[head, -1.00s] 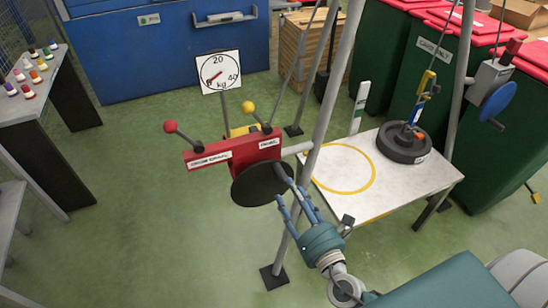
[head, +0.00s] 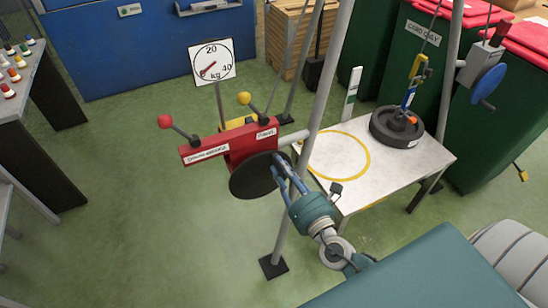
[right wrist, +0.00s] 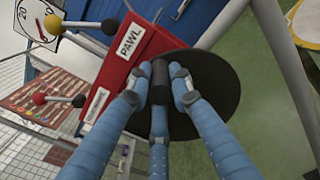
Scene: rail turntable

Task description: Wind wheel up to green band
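A dark wheel (head: 397,126) lies flat on the white table (head: 425,160), beside its yellow ring, with a blue and yellow hook piece (head: 412,82) above it. A white post with a green band (head: 350,99) stands behind the table. The red winch (head: 236,147), labelled PAWL (right wrist: 127,41), has a red-knobbed lever (head: 165,121), a yellow-knobbed lever (head: 244,98) and a black disc (head: 252,180). My right gripper (head: 282,164) is at the disc; in the right wrist view its blue fingers close around a black handle (right wrist: 160,74). My left gripper is out of view.
A kg dial (head: 211,62) stands behind the winch, its pointer low. Grey frame legs (head: 305,130) rise beside the winch. Green bins (head: 422,65) stand behind the table. Floor left of the winch is clear.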

